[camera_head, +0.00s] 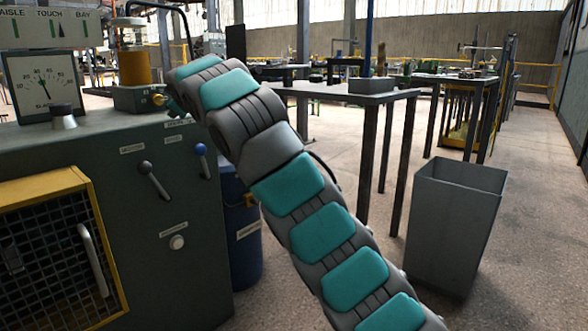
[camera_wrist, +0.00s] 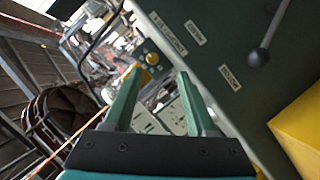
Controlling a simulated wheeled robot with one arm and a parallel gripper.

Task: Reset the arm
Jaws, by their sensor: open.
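My arm (camera_head: 320,230) with teal pads rises from the lower right of the head view toward the machine's top edge. My gripper (camera_wrist: 160,74) shows in the wrist view with two green fingers apart and nothing between them. In the head view the gripper is mostly hidden behind the arm's far end. The grey-green machine cabinet (camera_head: 90,150) stands at the left. In the wrist view the cabinet front (camera_wrist: 215,85) fills the right side, tilted.
The cabinet has a dark-knobbed lever (camera_head: 146,170), a blue-knobbed lever (camera_head: 201,150) and a yellow-framed mesh door (camera_head: 60,250). A blue barrel (camera_head: 240,235) stands behind the arm. A grey bin (camera_head: 455,225) and a table (camera_head: 340,92) stand to the right. Floor shows right of the bin.

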